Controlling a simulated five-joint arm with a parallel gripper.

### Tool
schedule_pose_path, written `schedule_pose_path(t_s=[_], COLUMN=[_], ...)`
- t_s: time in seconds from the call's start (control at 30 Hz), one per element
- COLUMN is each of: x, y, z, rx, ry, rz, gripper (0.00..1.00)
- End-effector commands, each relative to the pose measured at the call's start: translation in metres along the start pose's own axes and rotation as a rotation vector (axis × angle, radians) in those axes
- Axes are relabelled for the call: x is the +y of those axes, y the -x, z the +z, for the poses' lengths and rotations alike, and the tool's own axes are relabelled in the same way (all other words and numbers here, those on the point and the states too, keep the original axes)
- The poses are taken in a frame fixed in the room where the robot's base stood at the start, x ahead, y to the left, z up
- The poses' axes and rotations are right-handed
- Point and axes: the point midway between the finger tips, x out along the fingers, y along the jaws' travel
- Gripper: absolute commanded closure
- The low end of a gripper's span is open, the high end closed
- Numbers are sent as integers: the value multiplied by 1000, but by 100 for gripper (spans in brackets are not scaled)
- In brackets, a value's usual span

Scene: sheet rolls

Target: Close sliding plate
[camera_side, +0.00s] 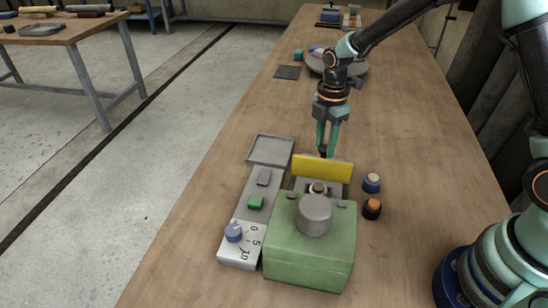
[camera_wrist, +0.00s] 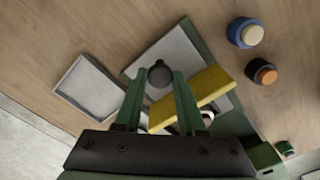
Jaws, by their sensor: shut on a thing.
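A green machine (camera_side: 308,255) with a grey cylinder on top stands at the front of the bench. A yellow upright strip (camera_side: 335,172) stands at its back and also shows in the wrist view (camera_wrist: 210,90). A flat grey plate (camera_wrist: 180,48) lies behind the strip, with a dark round knob (camera_wrist: 159,72) on it. My gripper (camera_side: 322,150) points down just behind the strip. Its green fingers are shut on the knob, one on each side in the wrist view (camera_wrist: 160,80). In the side view the strip hides most of the plate.
A blue-and-cream knob (camera_side: 371,183) and a black-and-orange knob (camera_side: 372,208) stand to the machine's right. The bench (camera_side: 290,105) beyond is mostly clear.

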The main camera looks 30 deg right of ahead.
Motion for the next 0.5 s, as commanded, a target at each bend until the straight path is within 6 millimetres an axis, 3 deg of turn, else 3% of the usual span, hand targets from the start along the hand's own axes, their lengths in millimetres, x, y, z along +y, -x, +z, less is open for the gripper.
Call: schedule_pose_path(t_s=[0.23,0.5], x=[-7,-57], y=[2,2], z=[-7,-59], rx=[0,0], ry=[2,8], rz=[0,2], gripper=[100,100])
